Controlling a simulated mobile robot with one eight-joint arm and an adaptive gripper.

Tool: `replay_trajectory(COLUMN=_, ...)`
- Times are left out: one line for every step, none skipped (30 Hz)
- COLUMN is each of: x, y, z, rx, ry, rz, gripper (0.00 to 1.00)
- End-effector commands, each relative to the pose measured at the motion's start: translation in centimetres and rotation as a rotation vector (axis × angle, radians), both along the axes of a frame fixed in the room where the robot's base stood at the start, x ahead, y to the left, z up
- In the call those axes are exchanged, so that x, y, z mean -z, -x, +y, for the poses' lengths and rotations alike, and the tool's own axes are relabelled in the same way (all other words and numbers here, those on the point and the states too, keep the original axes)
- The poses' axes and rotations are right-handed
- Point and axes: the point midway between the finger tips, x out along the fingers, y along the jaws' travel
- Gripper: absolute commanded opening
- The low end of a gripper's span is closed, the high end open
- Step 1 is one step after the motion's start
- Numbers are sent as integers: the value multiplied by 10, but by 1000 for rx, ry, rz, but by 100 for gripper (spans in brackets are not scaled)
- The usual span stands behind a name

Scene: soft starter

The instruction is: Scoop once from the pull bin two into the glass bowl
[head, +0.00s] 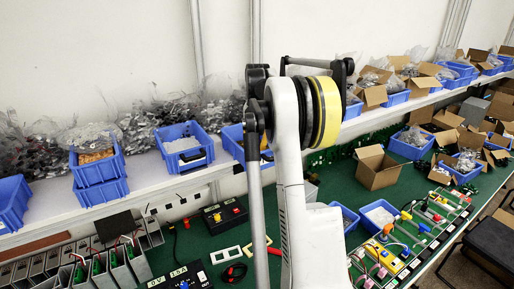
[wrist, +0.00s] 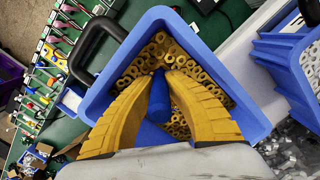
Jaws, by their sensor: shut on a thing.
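In the wrist view, a blue bin (wrist: 106,82) full of brass-coloured rings (wrist: 207,72) lies under my gripper (wrist: 163,78). The two yellow fingers are shut on a blue handle-like piece (wrist: 158,102), which looks like a scoop's handle. Its lower end is hidden among the fingers and rings, so I cannot tell whether it carries any rings. In the head view, a blue bin (head: 233,143) on the shelf is partly hidden behind my arm, and my gripper is hidden. I cannot make out a glass bowl in either view.
Another blue bin (wrist: 262,48) with pale pieces stands close to the right in the wrist view. A dark curved bar (wrist: 92,38) is near the left rim. In the head view, blue bins (head: 181,147) line the white shelf (head: 50,205) above a green bench crowded with devices.

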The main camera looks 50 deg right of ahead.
Motion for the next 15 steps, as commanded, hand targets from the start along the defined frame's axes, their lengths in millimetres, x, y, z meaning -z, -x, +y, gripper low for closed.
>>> replay_trajectory(x=0, y=0, z=0, rx=0, ry=0, rz=0, gripper=0)
replay_trajectory(x=0, y=0, z=0, rx=0, ry=0, rz=0, gripper=0)
replay_trajectory(x=0, y=0, z=0, rx=0, ry=0, rz=0, gripper=0)
replay_trajectory(x=0, y=0, z=0, rx=0, ry=0, rz=0, gripper=0)
replay_trajectory(x=0, y=0, z=0, rx=0, ry=0, rz=0, gripper=0)
replay_trajectory(x=0, y=0, z=0, rx=0, ry=0, rz=0, gripper=0)
replay_trajectory(x=0, y=0, z=0, rx=0, ry=0, rz=0, gripper=0)
replay_trajectory(x=0, y=0, z=0, rx=0, ry=0, rz=0, gripper=0)
replay_trajectory(x=-2, y=0, z=0, rx=0, ry=0, rz=0, gripper=0)
replay_trajectory(x=-4, y=0, z=0, rx=0, ry=0, rz=0, gripper=0)
replay_trajectory(x=-6, y=0, z=0, rx=0, ry=0, rz=0, gripper=0)
replay_trajectory(x=-11, y=0, z=0, rx=0, ry=0, rz=0, gripper=0)
replay_trajectory(x=-16, y=0, z=0, rx=0, ry=0, rz=0, gripper=0)
replay_trajectory(x=-20, y=0, z=0, rx=0, ry=0, rz=0, gripper=0)
replay_trajectory(x=-26, y=0, z=0, rx=0, ry=0, rz=0, gripper=0)
